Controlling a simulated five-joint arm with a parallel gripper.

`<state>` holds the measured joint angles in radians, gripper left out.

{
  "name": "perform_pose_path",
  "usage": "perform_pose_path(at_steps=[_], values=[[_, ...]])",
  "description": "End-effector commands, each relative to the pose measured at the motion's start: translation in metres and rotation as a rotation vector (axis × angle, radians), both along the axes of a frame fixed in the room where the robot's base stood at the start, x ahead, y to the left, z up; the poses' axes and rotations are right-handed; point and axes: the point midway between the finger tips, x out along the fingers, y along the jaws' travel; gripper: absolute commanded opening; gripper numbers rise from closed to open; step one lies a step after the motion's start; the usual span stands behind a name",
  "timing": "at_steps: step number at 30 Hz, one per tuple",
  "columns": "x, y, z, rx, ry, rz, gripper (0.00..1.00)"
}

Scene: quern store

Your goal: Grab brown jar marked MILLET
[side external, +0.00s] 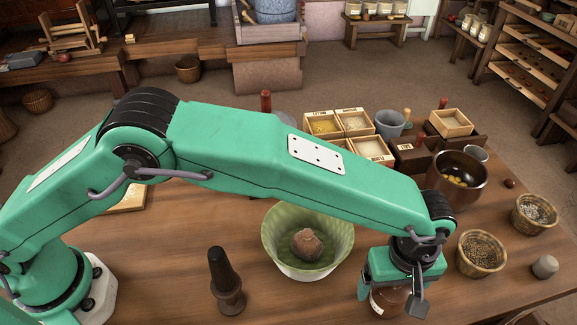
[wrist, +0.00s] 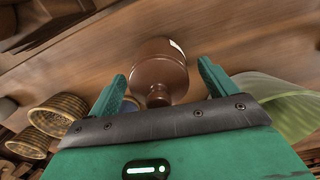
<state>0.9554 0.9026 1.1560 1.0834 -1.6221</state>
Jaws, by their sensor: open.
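A brown jar (side external: 387,303) stands on the wooden table at the front right in the side view, with a pale label edge and no readable word. My gripper (side external: 391,290) is above and around it, hiding much of its top. In the wrist view the brown jar (wrist: 158,72) shows its rounded body and knob between the two fingers of my gripper (wrist: 163,76). The jaws are open, with a finger on each side and a visible gap between each finger and the jar.
A green bowl (side external: 275,238) holding a brown lump stands left of the jar. Wicker baskets (side external: 482,262) and a grey stone (side external: 545,267) lie to its right. A dark pestle-like object (side external: 222,275) stands front left.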

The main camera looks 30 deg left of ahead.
Motion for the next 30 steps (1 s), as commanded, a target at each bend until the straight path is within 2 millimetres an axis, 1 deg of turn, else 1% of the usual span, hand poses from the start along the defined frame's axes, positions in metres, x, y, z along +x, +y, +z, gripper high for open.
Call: perform_pose_path(at_steps=[5,6,8,12,15,23,26,30], values=[[0.000,0.000,0.000,0.000,0.000,0.000,0.84],[0.000,0.000,0.000,0.000,0.000,0.000,0.80],[0.000,0.000,0.000,0.000,0.000,0.000,0.69],[0.000,0.000,0.000,0.000,0.000,0.000,0.41],[0.000,-0.001,0.002,-0.002,-0.002,0.000,0.25],[0.000,-0.001,0.003,-0.002,-0.002,0.000,0.24],[0.001,-0.001,0.006,-0.004,-0.003,0.000,0.24],[0.001,-0.001,0.017,-0.004,-0.003,0.000,0.24]])
